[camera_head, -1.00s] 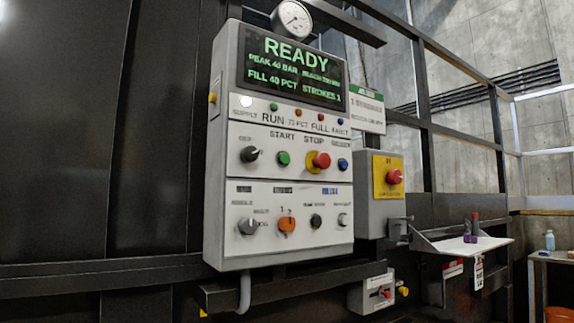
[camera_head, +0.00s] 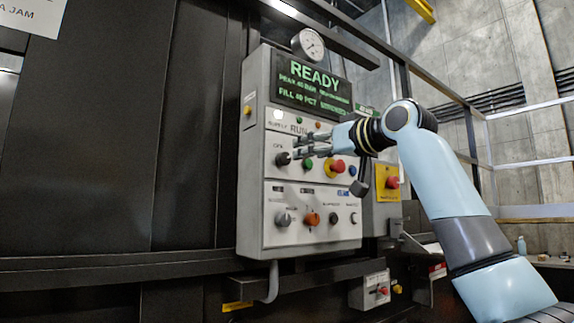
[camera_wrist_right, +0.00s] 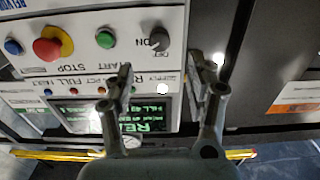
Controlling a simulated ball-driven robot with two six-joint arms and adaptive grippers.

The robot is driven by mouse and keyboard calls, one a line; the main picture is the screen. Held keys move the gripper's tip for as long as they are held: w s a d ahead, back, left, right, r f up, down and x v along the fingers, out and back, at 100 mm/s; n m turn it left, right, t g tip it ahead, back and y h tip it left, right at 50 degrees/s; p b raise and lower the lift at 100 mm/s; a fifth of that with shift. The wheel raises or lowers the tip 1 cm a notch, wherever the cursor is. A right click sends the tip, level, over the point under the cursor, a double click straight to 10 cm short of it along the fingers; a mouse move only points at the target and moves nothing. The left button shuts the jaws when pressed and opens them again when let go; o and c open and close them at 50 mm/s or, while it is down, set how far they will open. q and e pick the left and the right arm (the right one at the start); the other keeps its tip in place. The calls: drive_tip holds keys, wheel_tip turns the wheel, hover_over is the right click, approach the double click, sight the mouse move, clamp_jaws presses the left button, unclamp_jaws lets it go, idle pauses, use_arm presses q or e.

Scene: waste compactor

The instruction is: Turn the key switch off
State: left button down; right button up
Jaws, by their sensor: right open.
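The key switch (camera_head: 283,159) is a small black knob at the upper left of the white control panel (camera_head: 256,215), under an OFF label. The right wrist view shows the panel upside down, with the key switch (camera_wrist_right: 159,40) and its ON and OFF lettering at the top middle. I cannot tell exactly where its handle points. My right gripper (camera_head: 300,147) is in front of the panel, just right of and slightly above the switch. In the wrist view my right gripper (camera_wrist_right: 160,68) has its fingers apart and empty, with the switch just beyond the gap. My left gripper is out of view.
A green start button (camera_head: 307,165) and a red stop button (camera_head: 337,166) on a yellow ring sit right of the switch. Selectors, including an orange one (camera_head: 312,219), line the lower row. A yellow box with a red button (camera_head: 392,182) stands right. The display reads READY.

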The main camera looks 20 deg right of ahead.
sight(286, 159)
drive_tip(key=x, duration=0.9)
drive_tip(key=shift+w+f, duration=0.15)
drive_tip(key=shift+w, duration=0.2)
drive_tip(key=c, duration=1.1)
